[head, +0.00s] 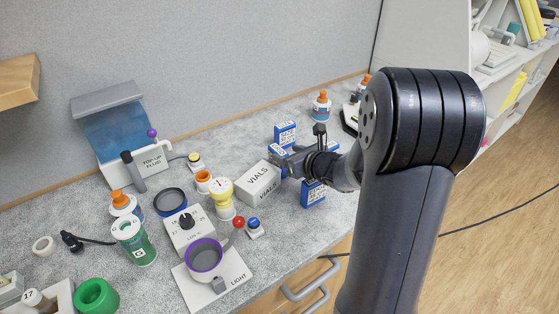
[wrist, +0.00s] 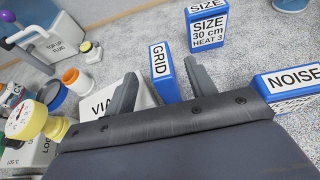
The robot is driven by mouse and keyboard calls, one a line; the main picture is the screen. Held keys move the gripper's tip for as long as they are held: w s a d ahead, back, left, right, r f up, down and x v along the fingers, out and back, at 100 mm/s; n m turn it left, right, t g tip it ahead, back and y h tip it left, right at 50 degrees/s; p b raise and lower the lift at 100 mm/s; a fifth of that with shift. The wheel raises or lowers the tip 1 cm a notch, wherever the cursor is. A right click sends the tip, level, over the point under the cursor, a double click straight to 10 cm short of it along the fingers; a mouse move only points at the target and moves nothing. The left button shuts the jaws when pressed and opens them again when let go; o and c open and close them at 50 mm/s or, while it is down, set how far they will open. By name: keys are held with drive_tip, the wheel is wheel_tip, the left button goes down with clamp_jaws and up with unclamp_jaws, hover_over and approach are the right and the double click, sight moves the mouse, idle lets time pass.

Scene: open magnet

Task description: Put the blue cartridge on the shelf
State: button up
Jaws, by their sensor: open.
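Three blue-and-white cartridges stand on the speckled grey counter. One marked GRID (wrist: 163,72) shows between my finger tips in the wrist view; it also shows in the head view (head: 275,149), partly hidden by my gripper (head: 287,163). One marked SIZE 30 cm HEAT 3 (wrist: 207,28) stands behind it, also in the head view (head: 286,132). One marked NOISE (wrist: 290,85) is at the right of the wrist view and nearer the counter's front in the head view (head: 313,194). My gripper is open, with a finger to either side of GRID; contact cannot be told. A wooden shelf (head: 20,78) juts in at upper left.
A white VIALS box (head: 260,182) stands close left of my gripper. Farther left are a yellow gauge (head: 220,190), a purple-rimmed mug (head: 204,257), a TOP UP FLUID dispenser (head: 150,163) and bottles. A white shelving unit (head: 510,85) stands at far right.

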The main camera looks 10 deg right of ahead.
sight(278, 150)
drive_tip(key=shift+p+x, duration=0.3)
drive_tip(key=shift+x, duration=2.55)
drive_tip(key=shift+c, duration=0.3)
drive_tip(key=c, duration=1)
clamp_jaws()
drive_tip(key=shift+r, duration=0.15)
